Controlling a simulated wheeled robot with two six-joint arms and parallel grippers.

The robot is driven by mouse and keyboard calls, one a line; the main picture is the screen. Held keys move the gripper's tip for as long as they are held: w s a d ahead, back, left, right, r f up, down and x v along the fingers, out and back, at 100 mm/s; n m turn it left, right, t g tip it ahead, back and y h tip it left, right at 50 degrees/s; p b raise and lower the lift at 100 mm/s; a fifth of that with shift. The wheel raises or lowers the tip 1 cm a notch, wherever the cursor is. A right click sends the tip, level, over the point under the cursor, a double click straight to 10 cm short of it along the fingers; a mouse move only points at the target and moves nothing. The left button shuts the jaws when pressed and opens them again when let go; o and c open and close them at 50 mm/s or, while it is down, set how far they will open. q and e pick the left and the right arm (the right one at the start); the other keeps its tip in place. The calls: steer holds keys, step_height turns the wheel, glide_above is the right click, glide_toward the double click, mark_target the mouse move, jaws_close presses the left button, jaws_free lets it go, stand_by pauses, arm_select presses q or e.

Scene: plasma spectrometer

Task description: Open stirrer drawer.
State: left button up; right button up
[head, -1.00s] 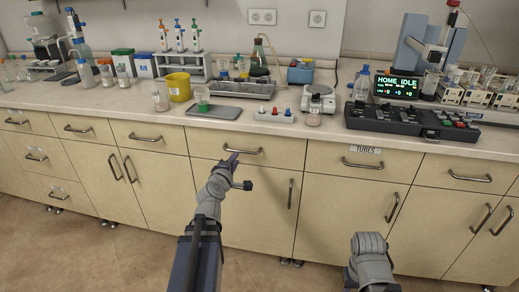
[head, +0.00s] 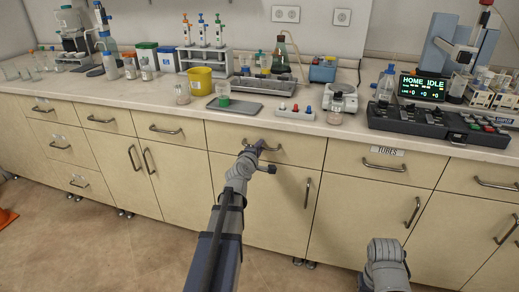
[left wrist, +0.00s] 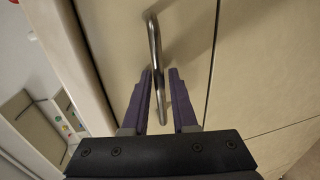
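The drawer (head: 305,152) under the stirrer has a pale wood front and looks closed. Its metal bar handle (head: 273,149) is partly covered by my left gripper (head: 258,147) in the head view. In the left wrist view, the handle (left wrist: 154,45) runs down between the two purple fingers of the left gripper (left wrist: 161,75). The fingers are apart, one on each side of the bar, with a small gap visible. The drawer front (left wrist: 185,40) fills the middle of that view. My right gripper is not seen; only a part of the right arm shows at bottom right.
A drawer labelled TUBES (head: 360,166) is just right. The white stirrer (head: 342,96) and a small box with colored knobs (head: 296,112) stand on the counter (head: 160,96) above. A cupboard door (head: 275,215) with an upright handle is below. The floor in front is clear.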

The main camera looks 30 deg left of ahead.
arm_select(q)
jaws_close()
stand_by(1.4)
